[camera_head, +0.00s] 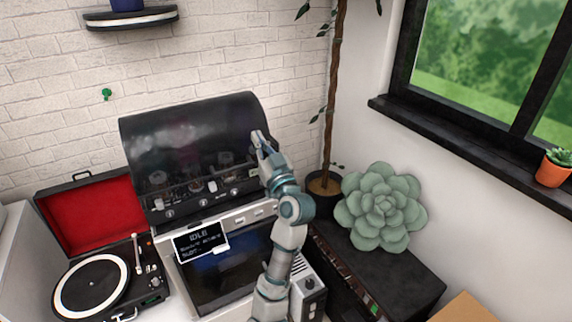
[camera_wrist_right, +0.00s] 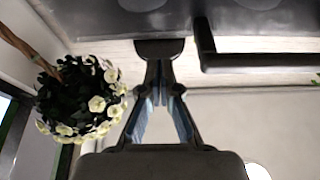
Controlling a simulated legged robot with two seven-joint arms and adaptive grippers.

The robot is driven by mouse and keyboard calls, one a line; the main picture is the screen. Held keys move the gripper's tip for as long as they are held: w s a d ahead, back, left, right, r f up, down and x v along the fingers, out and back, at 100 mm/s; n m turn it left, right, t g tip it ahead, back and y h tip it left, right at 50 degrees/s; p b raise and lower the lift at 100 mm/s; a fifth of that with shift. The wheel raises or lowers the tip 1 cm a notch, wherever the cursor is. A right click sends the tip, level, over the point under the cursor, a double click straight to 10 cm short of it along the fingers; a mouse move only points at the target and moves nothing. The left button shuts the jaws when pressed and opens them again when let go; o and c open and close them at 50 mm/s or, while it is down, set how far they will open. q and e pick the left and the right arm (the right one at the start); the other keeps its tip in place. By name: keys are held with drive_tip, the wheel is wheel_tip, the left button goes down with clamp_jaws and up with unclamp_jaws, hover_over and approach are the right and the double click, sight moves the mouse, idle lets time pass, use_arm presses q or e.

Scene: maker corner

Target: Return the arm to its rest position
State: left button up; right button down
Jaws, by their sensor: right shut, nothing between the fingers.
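My right arm (camera_head: 289,235) rises from the bottom of the head view, in front of the machine. My right gripper (camera_head: 257,138) is at its upper end, in front of the right part of the machine's dark curved hood (camera_head: 190,125). In the right wrist view its fingers (camera_wrist_right: 160,95) are closed together with nothing between them. A dark surface and a dark bar (camera_wrist_right: 255,62) lie beyond the fingertips there; I cannot tell whether they touch. My left gripper is not in view.
A record player (camera_head: 90,285) with an open red-lined lid stands at left. A small screen (camera_head: 201,241) reads IDLE. A succulent-shaped object (camera_head: 382,207) sits on a black cabinet (camera_head: 400,280) at right. A potted tree (camera_head: 325,183) stands in the corner.

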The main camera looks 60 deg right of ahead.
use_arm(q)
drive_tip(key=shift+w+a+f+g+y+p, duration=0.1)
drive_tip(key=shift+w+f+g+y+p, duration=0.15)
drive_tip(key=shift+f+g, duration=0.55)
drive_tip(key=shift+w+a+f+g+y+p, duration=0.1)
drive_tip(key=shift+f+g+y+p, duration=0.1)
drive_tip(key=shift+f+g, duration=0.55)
use_arm(e)
drive_tip(key=v, duration=1)
drive_tip(key=shift+a+r, duration=0.2)
drive_tip(key=shift+r, duration=0.05)
